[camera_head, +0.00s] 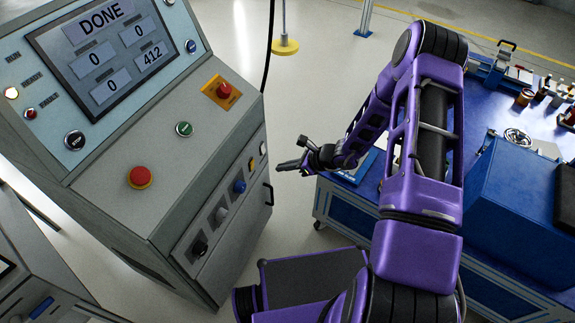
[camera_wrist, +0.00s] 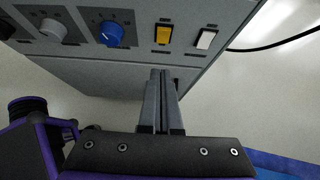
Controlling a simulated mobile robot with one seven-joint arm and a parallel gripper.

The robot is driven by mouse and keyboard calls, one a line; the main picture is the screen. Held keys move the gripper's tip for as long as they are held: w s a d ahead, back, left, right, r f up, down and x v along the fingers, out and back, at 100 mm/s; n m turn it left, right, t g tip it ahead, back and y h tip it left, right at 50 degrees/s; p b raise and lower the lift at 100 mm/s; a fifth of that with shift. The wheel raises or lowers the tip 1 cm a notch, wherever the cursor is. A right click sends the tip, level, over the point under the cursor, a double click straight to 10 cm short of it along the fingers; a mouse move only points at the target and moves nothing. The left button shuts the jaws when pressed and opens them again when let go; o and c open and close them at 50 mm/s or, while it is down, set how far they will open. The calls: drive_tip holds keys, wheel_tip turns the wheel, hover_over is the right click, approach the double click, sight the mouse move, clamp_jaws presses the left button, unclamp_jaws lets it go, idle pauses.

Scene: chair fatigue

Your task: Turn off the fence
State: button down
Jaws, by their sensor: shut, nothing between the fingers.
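The grey control console (camera_head: 165,175) stands at the left, with controls along its lower front panel. Near that panel's right end are a yellow rocker switch (camera_head: 251,165) and a white rocker switch (camera_head: 263,149). The wrist view shows the yellow switch (camera_wrist: 163,34) and the white switch (camera_wrist: 206,38) side by side. No label naming the fence is legible. My gripper (camera_head: 279,168) is shut and empty, in front of the panel's right end. In the wrist view its fingertips (camera_wrist: 161,73) appear just below the yellow switch; I cannot tell whether they touch the console.
A blue knob (camera_head: 239,186) and a grey knob (camera_head: 222,214) sit left of the switches. The console top has a red mushroom button (camera_head: 140,176), an emergency stop (camera_head: 224,90) and a screen reading DONE (camera_head: 102,50). A blue workbench (camera_head: 400,195) stands right.

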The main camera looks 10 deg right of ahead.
sight(253, 164)
drive_tip(key=shift+w+a+f, duration=0.45)
drive_tip(key=shift+w+a, duration=0.3)
drive_tip(key=shift+a, duration=0.4)
drive_tip(key=shift+w+a+f, duration=0.5)
drive_tip(key=shift+w+a, duration=0.25)
drive_tip(key=shift+a, duration=0.4)
drive_tip(key=shift+w+a+f, duration=0.45)
drive_tip(key=shift+w+a, duration=0.3)
drive_tip(key=shift+a, duration=0.4)
drive_tip(key=shift+w+a+b, duration=0.25)
drive_tip(key=shift+a+b, duration=0.1)
drive_tip(key=shift+b, duration=0.35)
drive_tip(key=shift+r, duration=0.25)
drive_tip(key=shift+r+p, duration=0.55)
drive_tip(key=shift+r, duration=0.15)
